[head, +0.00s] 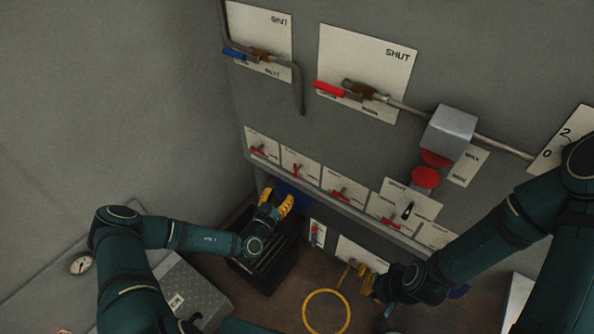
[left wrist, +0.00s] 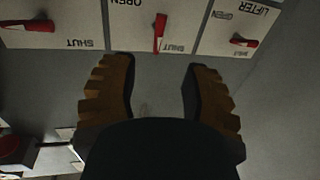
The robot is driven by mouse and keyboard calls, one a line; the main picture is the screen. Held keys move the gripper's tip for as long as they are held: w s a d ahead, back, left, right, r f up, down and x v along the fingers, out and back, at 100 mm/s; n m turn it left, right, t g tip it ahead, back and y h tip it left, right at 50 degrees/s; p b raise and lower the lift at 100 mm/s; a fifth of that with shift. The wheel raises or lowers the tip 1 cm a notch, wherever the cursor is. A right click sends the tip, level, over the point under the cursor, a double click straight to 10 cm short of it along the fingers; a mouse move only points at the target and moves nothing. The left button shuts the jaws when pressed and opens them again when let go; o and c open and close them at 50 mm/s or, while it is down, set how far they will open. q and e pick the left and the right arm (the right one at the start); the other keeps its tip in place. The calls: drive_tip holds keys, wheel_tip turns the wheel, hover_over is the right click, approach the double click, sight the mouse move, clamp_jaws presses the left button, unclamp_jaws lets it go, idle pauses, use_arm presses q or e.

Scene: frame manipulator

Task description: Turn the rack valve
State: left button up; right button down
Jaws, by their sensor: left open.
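A row of small white valve plates with red levers runs along the wall panel. In the head view the levers include one at far left (head: 258,150), a second (head: 297,170) and a third (head: 341,194). I cannot make out which plate is the rack valve. My left gripper (head: 276,204) is open and empty below this row. In the left wrist view its fingers (left wrist: 160,68) are spread below a red lever (left wrist: 160,32) on a plate marked OPEN and SHUT, apart from it. My right gripper (head: 357,278) is near the lower panel; its fingertips are partly unclear.
Larger plates above carry a blue-handled valve (head: 236,54) and a red-handled valve (head: 329,89) on pipes. A grey box (head: 449,132) and a red button (head: 425,177) sit to the right. A rail (head: 340,208) runs under the lever row. A black box (head: 266,262) and a yellow ring (head: 327,312) are below.

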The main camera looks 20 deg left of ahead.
sight(294, 173)
use_arm(q)
drive_tip(key=w, duration=0.4)
drive_tip(key=w+d+b, duration=0.1)
drive_tip(key=w, duration=0.2)
drive_tip(key=w+d, duration=0.1)
drive_tip(key=w, duration=0.3)
drive_tip(key=shift+w+b, duration=0.35)
clamp_jaws()
